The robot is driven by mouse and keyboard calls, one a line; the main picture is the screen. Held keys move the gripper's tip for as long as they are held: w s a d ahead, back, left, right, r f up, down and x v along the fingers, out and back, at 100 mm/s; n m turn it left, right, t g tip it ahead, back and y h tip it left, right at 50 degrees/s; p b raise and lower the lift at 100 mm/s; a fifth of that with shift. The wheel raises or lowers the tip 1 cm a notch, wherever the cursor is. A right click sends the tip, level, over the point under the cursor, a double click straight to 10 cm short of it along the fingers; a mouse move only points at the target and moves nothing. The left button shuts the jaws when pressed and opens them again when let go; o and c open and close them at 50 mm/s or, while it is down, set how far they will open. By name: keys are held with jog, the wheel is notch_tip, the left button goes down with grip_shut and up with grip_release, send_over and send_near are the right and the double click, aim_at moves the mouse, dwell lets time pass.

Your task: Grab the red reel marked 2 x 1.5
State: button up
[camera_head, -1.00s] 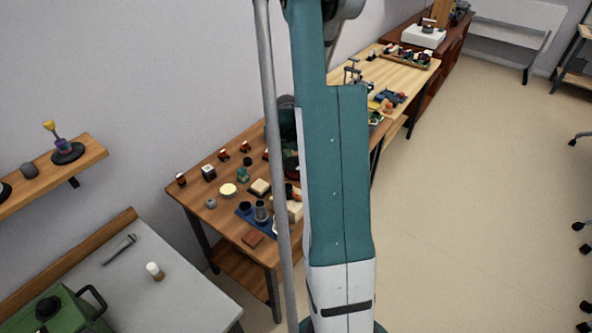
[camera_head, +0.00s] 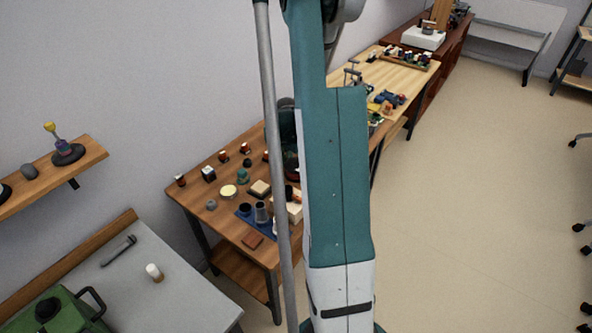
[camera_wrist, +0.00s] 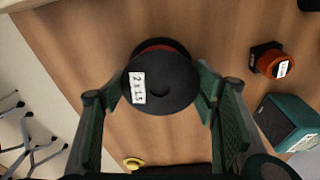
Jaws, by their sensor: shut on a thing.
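The reel (camera_wrist: 162,84) marked "2 x 1.5" is at the upper middle of the wrist view. It has a dark flange with a white label, and a strip of red shows at its far edge. My gripper (camera_wrist: 160,90) has one green finger on each side of the reel and is shut on it. The wooden tabletop shows behind the reel; I cannot tell whether the reel touches it.
A yellow ring (camera_wrist: 133,163) is at the bottom. The wooden table (camera_head: 222,240) holds several small objects.

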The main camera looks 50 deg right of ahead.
jog(key=shift+r+p, duration=0.8)
jog(key=shift+r, duration=4.2)
jog(key=shift+c, duration=0.2)
